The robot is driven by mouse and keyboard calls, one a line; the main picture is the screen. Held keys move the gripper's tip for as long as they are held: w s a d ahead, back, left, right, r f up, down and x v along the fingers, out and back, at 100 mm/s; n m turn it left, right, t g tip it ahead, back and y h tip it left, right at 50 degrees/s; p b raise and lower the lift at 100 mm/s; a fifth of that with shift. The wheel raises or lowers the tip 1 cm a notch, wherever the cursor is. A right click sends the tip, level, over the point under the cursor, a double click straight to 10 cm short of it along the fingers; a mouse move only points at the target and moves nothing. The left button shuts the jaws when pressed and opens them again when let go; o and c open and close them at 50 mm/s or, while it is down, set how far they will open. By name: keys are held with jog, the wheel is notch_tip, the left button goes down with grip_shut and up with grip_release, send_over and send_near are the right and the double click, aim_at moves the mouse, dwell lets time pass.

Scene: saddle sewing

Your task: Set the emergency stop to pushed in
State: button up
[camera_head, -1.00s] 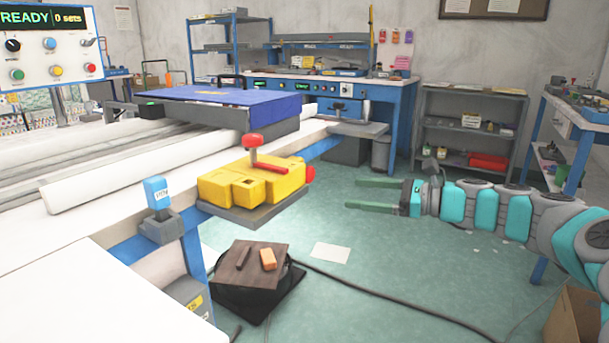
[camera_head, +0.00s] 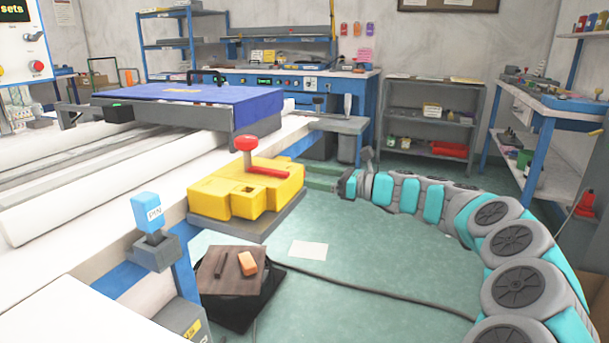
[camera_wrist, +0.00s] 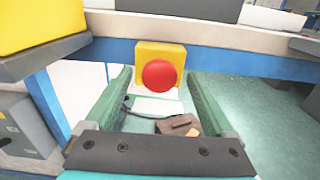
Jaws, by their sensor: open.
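The emergency stop shows in the wrist view as a round red button (camera_wrist: 159,74) on a small yellow box (camera_wrist: 147,49) at the blue table rail. The button stands out from the box's face. My gripper (camera_head: 317,179) is open and empty in the head view, its fingertips partly hidden behind the larger yellow block. In the wrist view its green fingers lie left and right of the button, which sits ahead near their tips. I see no contact. In the head view the emergency stop is hidden behind the yellow block.
The larger yellow block (camera_head: 236,196) carries a red knob and lever and sits on a grey plate at the table edge. It also fills the upper left of the wrist view (camera_wrist: 42,22). A blue PIN switch (camera_head: 148,209) is left. The floor (camera_head: 380,250) is mostly clear.

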jog(key=shift+w+a, duration=0.25)
jog(key=shift+a, duration=0.4)
grip_shut()
dwell(0.4)
